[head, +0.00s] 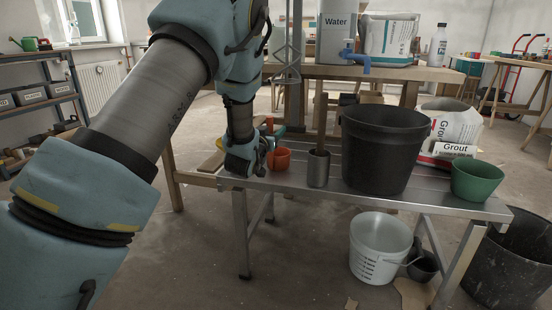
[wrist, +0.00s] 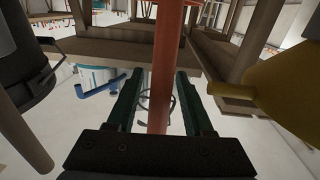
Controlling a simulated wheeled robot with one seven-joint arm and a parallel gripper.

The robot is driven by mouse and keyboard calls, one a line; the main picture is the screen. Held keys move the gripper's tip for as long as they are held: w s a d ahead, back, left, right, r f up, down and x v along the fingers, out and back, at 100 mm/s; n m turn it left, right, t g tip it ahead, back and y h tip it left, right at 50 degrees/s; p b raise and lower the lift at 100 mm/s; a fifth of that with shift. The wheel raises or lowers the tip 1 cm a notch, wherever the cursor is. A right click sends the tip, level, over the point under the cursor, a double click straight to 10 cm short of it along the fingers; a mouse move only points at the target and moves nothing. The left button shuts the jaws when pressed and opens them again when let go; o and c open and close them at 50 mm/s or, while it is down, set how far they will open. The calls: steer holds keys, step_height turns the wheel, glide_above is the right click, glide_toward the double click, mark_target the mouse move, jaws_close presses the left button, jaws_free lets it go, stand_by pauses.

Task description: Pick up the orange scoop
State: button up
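The orange scoop (head: 280,160) is at the left part of the metal table, with its cup partly beside my wrist. My gripper (head: 258,165) is low at the table's left end, next to the scoop; its fingers are hard to make out there. In the wrist view, a long orange bar (wrist: 163,90), apparently the scoop's handle, runs between the two dark green fingers of my gripper (wrist: 161,75). Gaps show beside the bar, and the fingers look open around it. Contact with the fingers cannot be made out.
A metal cylinder (head: 318,168) stands just right of the scoop. A large black bucket (head: 380,150), a green pot (head: 477,182) and a grout bag (head: 455,125) stand farther right on the table (head: 345,192). In the wrist view, a yellow object (wrist: 285,85) is close at the right.

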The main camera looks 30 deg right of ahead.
jaws_close()
stand_by(1.2)
